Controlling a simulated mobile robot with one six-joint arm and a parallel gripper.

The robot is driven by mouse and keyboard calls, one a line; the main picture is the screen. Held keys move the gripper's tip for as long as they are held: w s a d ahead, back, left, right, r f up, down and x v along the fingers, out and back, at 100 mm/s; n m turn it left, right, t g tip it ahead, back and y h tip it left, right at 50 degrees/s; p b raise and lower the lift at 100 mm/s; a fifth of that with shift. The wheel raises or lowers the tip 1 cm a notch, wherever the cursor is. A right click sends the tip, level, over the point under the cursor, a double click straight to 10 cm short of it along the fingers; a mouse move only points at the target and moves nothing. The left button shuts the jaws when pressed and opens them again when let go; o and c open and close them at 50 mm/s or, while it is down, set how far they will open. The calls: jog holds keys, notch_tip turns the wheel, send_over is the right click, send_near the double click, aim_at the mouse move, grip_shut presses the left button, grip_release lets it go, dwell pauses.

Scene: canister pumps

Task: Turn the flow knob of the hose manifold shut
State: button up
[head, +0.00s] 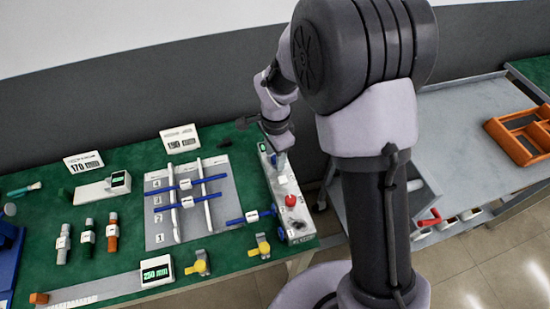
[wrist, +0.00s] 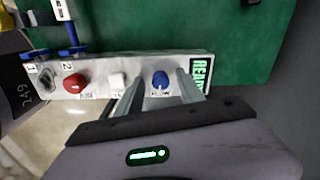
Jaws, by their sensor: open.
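The hose manifold is a pale panel (head: 302,222) at the right edge of the green table in the head view, also seen in the wrist view (wrist: 100,66). In the wrist view it bears a blue knob (wrist: 160,79), a white block (wrist: 117,80), a red knob (wrist: 76,83) and a green display (wrist: 200,73). The label by the blue knob is too small to read. My gripper (wrist: 158,92) is open, with one finger on either side of the blue knob; contact cannot be told. In the head view my arm hides the blue knob.
Blue hoses (head: 250,216) run beside the manifold's near end. A grey board (head: 160,232) with crossed rods and tubes lies to the left, with yellow valves (head: 198,262) in front. A grey cart (head: 460,130) with an orange tray (head: 525,135) stands right.

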grip_shut()
jog(key=shift+n, duration=0.4)
jog(key=n+p, duration=0.2)
jog(key=n, duration=0.2)
jog(key=shift+n, duration=0.4)
jog(key=n+p, duration=0.2)
jog(key=n, duration=0.3)
jog(key=shift+d, duration=0.1)
jog(key=n+p, duration=0.2)
jog(key=n, duration=0.3)
jog(key=shift+n, duration=0.4)
jog(key=shift+n+p, duration=0.7)
jog(key=shift+n, duration=1.6)
